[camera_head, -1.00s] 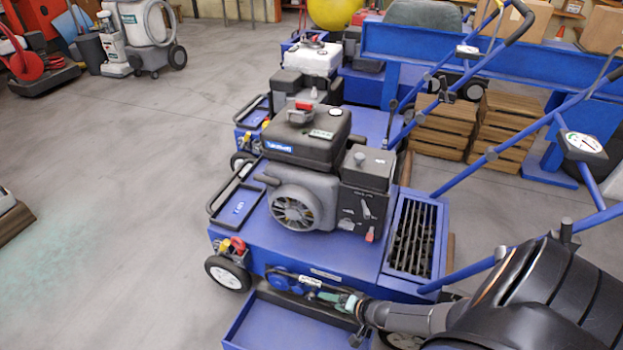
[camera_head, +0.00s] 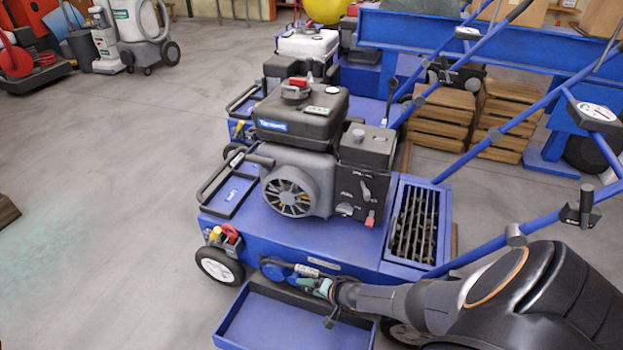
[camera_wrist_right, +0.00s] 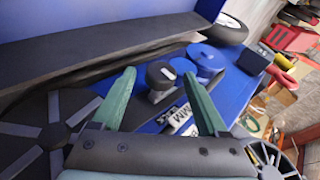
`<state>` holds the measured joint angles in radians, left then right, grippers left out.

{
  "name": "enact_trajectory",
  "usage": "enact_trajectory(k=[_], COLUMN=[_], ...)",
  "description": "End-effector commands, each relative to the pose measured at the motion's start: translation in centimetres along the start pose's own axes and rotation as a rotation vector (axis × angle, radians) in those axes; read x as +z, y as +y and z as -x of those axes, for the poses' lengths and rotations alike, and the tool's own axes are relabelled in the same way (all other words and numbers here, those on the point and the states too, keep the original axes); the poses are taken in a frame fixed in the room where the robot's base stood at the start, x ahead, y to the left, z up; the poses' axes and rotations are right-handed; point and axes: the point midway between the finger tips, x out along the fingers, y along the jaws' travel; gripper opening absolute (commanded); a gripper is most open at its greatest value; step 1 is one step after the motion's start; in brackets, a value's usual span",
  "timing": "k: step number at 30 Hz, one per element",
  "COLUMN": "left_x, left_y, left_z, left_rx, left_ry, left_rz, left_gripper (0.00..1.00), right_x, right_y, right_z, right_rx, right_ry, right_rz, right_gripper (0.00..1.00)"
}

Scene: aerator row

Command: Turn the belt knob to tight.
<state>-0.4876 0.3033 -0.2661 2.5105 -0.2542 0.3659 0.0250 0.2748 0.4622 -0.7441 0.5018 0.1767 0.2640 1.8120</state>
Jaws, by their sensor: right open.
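The blue aerator (camera_head: 300,235) with its black engine stands in front of me in the head view. A short black knob with a pale mark on top (camera_wrist_right: 160,72) sits on its blue side panel in the right wrist view; I take it as the belt knob. A white label (camera_wrist_right: 180,118) lies beside it. My right gripper (camera_wrist_right: 159,80) is open, its green fingers on either side of the knob; contact cannot be told. In the head view this gripper (camera_head: 318,287) is at the aerator's near side and hides the knob. My left gripper is not in view.
Blue round parts (camera_wrist_right: 206,58) sit close to the knob. A red and a yellow fitting (camera_head: 228,233) are near the front wheel (camera_head: 219,266). A blue tray (camera_head: 275,330) lies below my right gripper. Blue handlebars (camera_head: 540,220) rise at right.

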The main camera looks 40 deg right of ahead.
Motion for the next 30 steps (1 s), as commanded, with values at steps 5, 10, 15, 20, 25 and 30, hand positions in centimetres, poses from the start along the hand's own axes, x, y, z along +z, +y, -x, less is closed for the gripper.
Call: enact_trajectory(k=[5, 10, 15, 20, 25, 30], left_x=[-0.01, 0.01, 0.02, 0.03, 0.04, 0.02], left_y=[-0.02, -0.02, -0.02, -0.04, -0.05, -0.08], left_z=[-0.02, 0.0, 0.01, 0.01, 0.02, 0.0], left_rx=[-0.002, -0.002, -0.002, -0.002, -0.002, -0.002], left_ry=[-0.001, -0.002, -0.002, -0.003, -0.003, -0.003], left_rz=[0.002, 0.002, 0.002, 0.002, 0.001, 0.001], left_gripper=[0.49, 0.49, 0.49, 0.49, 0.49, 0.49], right_x=[0.0, 0.01, 0.0, 0.0, 0.0, -0.02], right_y=[-0.03, -0.02, -0.02, -0.03, -0.03, -0.08], right_z=[0.02, 0.03, 0.03, 0.03, 0.03, 0.04], right_rx=[0.0, 0.0, 0.0, -0.001, -0.001, 0.002], right_ry=[0.0, 0.0, 0.0, 0.0, 0.0, -0.001], right_rz=[0.0, 0.0, 0.0, 0.0, 0.0, 0.002], right_gripper=[0.71, 0.52, 0.33, 0.14, 0.0, 0.0])
